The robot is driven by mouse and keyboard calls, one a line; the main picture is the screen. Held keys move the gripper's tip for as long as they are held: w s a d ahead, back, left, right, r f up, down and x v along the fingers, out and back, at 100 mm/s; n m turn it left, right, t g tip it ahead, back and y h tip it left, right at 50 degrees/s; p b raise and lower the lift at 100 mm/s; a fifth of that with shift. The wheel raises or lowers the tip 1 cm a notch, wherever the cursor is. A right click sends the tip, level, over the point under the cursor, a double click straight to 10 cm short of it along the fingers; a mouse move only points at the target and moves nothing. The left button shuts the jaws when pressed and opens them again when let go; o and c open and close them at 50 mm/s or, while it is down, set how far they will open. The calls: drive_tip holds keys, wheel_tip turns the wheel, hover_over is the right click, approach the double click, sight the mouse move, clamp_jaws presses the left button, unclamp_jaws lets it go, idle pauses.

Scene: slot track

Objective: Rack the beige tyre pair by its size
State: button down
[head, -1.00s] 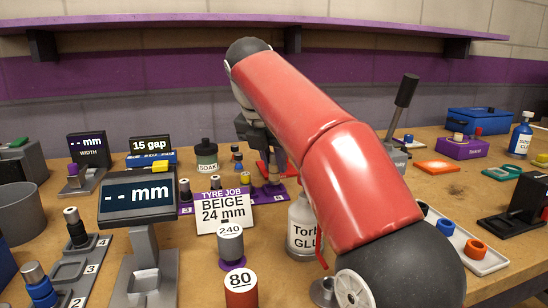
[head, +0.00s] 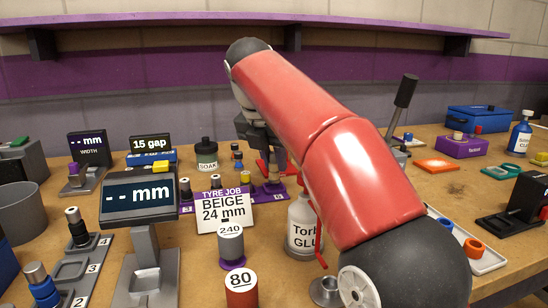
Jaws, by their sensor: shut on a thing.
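The job card (head: 224,213) reads TYRE JOB, BEIGE, 24 mm. Behind it is a purple rack (head: 190,208) with several posts carrying small dark and tan pieces. My gripper (head: 270,152) is over the rack's right end, partly hidden behind my red arm. Its jaws are shut on a small tan piece, seemingly the beige tyre pair (head: 274,173), just above or at the rack; contact below cannot be told. The large display (head: 138,194) reads "-- mm". The smaller width display (head: 87,146) also reads "-- mm".
A white glue bottle (head: 302,228) stands in front of the rack beside my arm. A grey 240 can (head: 231,245) and a red 80 can (head: 241,290) stand in front. Numbered grey holders (head: 75,268) are at left. A soak jar (head: 206,157) stands behind the rack.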

sight(272, 159)
drive_tip(key=shift+f+b, duration=0.55)
drive_tip(key=shift+f, duration=0.35)
drive_tip(key=c, duration=1.2)
unclamp_jaws()
drive_tip(key=p+v, duration=0.3)
drive_tip(key=v, duration=0.4)
drive_tip(key=shift+s+r, duration=0.1)
drive_tip(key=shift+r, duration=0.1)
drive_tip(key=shift+s+a+r, duration=0.1)
drive_tip(key=shift+r, duration=0.1)
